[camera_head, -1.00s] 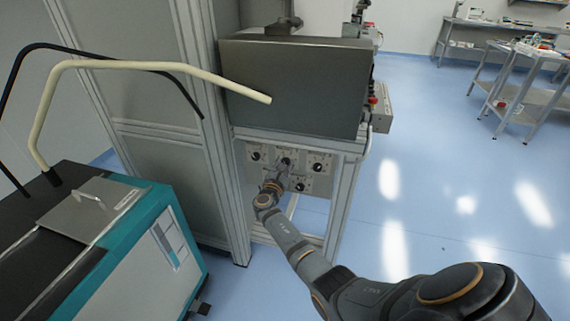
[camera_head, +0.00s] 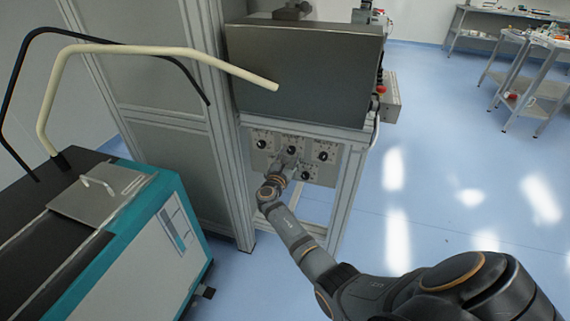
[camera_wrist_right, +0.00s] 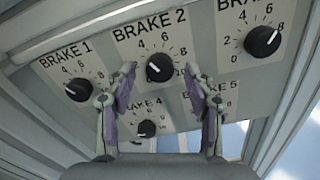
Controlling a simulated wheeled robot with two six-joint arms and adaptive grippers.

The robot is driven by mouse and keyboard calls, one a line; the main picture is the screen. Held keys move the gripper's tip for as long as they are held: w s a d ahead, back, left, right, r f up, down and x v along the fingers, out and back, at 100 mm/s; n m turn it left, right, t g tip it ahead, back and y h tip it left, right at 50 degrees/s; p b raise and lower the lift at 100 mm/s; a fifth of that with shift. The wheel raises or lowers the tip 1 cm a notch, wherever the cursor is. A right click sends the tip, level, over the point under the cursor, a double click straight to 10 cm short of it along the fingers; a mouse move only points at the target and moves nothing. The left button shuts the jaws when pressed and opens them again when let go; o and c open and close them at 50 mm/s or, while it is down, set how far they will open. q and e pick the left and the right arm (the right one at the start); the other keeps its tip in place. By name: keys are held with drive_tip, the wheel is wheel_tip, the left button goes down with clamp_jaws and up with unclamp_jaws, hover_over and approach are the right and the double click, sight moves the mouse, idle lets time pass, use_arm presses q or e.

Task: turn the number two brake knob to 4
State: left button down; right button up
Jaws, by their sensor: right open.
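The number two brake knob (camera_wrist_right: 159,67) is a round black dial with a white mark, under the label BRAKE 2. Its mark appears to point to the lower left, but the exact number is hard to read. My right gripper (camera_wrist_right: 160,76) is open, with one finger on each side of this knob in the wrist view. I cannot tell whether the fingers touch it. In the head view the right gripper (camera_head: 287,165) is in front of the brake panel (camera_head: 277,140), just below the knob (camera_head: 292,150). My left gripper is not in view.
The BRAKE 1 knob (camera_wrist_right: 78,90) is at left, a third knob (camera_wrist_right: 262,41) at right, and the BRAKE 4 knob (camera_wrist_right: 146,128) below. A grey box (camera_head: 305,75) overhangs the panel. A teal machine (camera_head: 150,230) with bent bars stands at left. Floor (camera_head: 440,200) at right is clear.

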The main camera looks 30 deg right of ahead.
drive_tip(key=v, duration=1)
drive_tip(key=s+a+f+m+g+y, duration=0.1)
drive_tip(key=s+f+m+y, duration=0.15)
drive_tip(key=f, duration=0.85)
drive_tip(key=s+a+f+m+g+y, duration=0.1)
drive_tip(key=s+f+g+y, duration=0.2)
drive_tip(key=f, duration=0.8)
drive_tip(key=s+a+f+m+g+y, duration=0.2)
drive_tip(key=s+f+m, duration=0.2)
drive_tip(key=s+f, duration=0.7)
drive_tip(key=s+a+f+m+g+y, duration=0.1)
drive_tip(key=s+f+m+g+y, duration=0.3)
drive_tip(key=s+f, duration=0.65)
drive_tip(key=s+f+m+y, duration=0.1)
drive_tip(key=s+f+m, duration=0.3)
drive_tip(key=s, duration=0.7)
drive_tip(key=s+f+m, duration=0.3)
drive_tip(key=s+m, duration=0.4)
drive_tip(key=s, duration=0.4)
wheel_tip(320, 180, up, 14)
drive_tip(key=s+p, duration=0.1)
drive_tip(key=p, duration=1.3)
drive_tip(key=shift+g+p, duration=0.3)
drive_tip(key=shift+p, duration=0.05)
